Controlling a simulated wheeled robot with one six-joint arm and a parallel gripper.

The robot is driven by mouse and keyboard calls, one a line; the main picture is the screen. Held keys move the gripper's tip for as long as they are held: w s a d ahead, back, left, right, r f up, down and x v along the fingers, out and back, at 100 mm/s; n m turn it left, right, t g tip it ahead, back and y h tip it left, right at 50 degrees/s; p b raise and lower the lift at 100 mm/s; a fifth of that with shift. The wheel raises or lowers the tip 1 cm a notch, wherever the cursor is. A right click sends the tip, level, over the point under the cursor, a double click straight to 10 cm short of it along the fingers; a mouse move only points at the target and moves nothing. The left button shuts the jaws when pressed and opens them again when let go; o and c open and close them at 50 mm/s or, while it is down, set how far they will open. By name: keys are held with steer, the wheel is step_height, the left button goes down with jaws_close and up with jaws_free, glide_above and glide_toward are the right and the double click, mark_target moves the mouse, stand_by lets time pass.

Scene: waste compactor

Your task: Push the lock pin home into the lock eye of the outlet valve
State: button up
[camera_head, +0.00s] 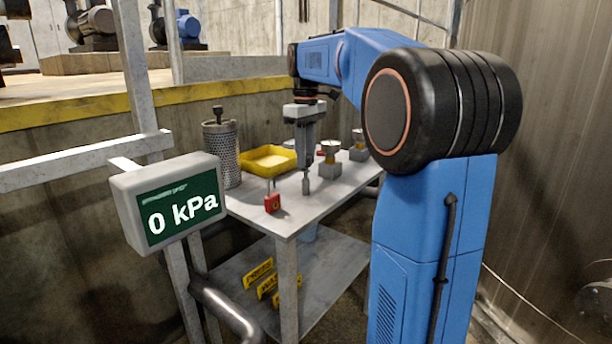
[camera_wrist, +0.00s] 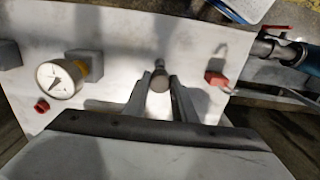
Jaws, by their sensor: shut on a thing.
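My gripper (camera_head: 306,166) points down over the grey table and is shut on a short grey metal piece, the lock pin by its look (camera_head: 306,186). In the wrist view my two fingers (camera_wrist: 161,90) close on the pin (camera_wrist: 159,79), whose rounded end shows between them. I cannot tell whether the pin touches the tabletop. A pipe fitting with a blue part (camera_wrist: 290,52) shows at the right edge of the wrist view; I cannot tell whether it is the outlet valve. I make out no lock eye in either view.
The table (camera_head: 300,213) bears a red padlock (camera_head: 272,202), a yellow tray (camera_head: 268,160), a mesh canister (camera_head: 222,150) and gauges (camera_head: 330,150). A display (camera_head: 180,208) reading 0 kPa stands at the left front. Yellow tags (camera_head: 267,286) lie on the lower shelf.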

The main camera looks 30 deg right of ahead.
steer(key=shift+r, duration=2.6)
steer(key=shift+f, duration=0.1)
